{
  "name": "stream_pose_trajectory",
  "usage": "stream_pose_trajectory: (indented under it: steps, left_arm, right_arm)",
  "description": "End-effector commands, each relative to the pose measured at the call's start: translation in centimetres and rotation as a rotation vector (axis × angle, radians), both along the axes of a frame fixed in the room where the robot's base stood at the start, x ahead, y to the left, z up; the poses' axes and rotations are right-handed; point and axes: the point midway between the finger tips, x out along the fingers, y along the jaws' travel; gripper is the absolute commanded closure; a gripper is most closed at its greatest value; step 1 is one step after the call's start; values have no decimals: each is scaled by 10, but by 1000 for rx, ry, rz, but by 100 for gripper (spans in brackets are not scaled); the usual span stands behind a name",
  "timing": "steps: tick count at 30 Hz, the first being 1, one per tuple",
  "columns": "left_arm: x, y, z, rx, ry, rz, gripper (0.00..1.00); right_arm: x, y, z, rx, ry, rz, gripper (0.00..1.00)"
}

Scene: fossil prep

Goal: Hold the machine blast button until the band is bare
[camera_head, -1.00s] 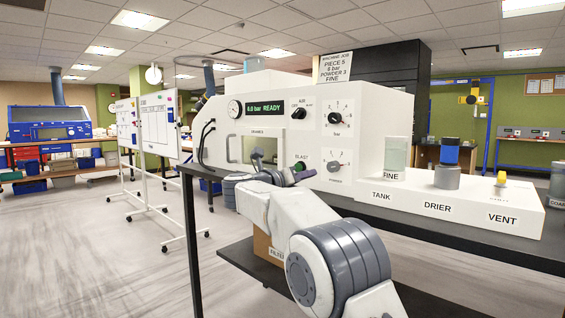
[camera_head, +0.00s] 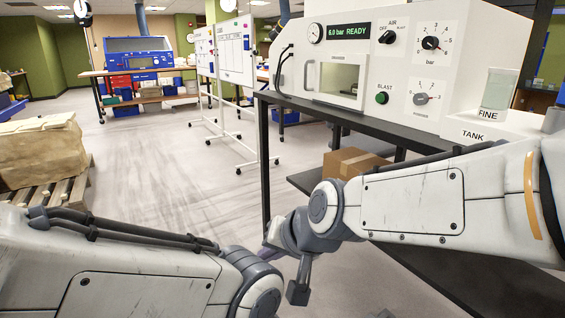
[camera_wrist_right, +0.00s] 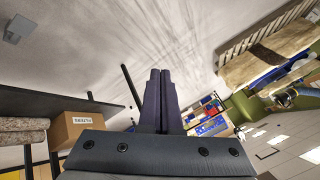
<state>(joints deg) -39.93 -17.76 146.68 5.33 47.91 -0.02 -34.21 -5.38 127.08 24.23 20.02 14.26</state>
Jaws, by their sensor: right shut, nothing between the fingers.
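The white blast machine (camera_head: 445,105) stands on a dark bench, its display reading "6.0 bar READY". The green blast button (camera_head: 382,98) sits on its front under the label BLAST, with nothing touching it. The small window (camera_head: 340,78) is left of the button; I cannot make out the piece or band inside. My right gripper (camera_head: 268,250) is low in front of the bench, well below and left of the button, partly hidden by its wrist. In the right wrist view its two dark fingers (camera_wrist_right: 159,98) are together and empty. My left arm shows at lower left, its gripper out of view.
A cardboard box (camera_head: 352,162) sits on the bench's lower shelf and also shows in the right wrist view (camera_wrist_right: 78,128). A whiteboard (camera_head: 233,52) stands behind, left of the machine. A wrapped block (camera_head: 38,152) on a pallet is at left. The floor between is clear.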

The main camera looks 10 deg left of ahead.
Motion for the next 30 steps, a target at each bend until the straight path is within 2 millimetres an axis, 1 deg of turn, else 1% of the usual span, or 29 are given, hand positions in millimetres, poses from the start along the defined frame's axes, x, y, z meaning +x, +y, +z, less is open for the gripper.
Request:
stream_pose_trajectory:
  steps: [1,2,3,5,6,9,12,15,17,30]
  left_arm:
    - [0,0,0,0,0,0,50]
    - [0,0,0,0,0,0,50]
    - [0,0,0,0,0,0,50]
    - [0,0,0,0,0,0,50]
    - [0,0,0,0,0,0,50]
    - [0,0,0,0,0,0,50]
    - [0,0,0,0,0,0,50]
    - [0,0,0,0,0,0,50]
    - [0,0,0,0,0,0,50]
    - [0,0,0,0,0,0,50]
  right_arm:
    - [-29,-12,-17,-80,35,86,100]
    - [-45,-20,-27,-131,57,139,100]
    - [-66,-31,-39,-196,86,206,100]
    - [-94,-50,-55,-284,127,300,100]
    - [-111,-62,-64,-337,153,357,100]
    - [-146,-89,-79,-444,209,478,100]
    - [-169,-108,-88,-517,246,563,100]
    - [-181,-119,-91,-556,269,608,100]
    - [-185,-122,-93,-567,275,621,100]
    - [-185,-122,-93,-567,277,621,100]
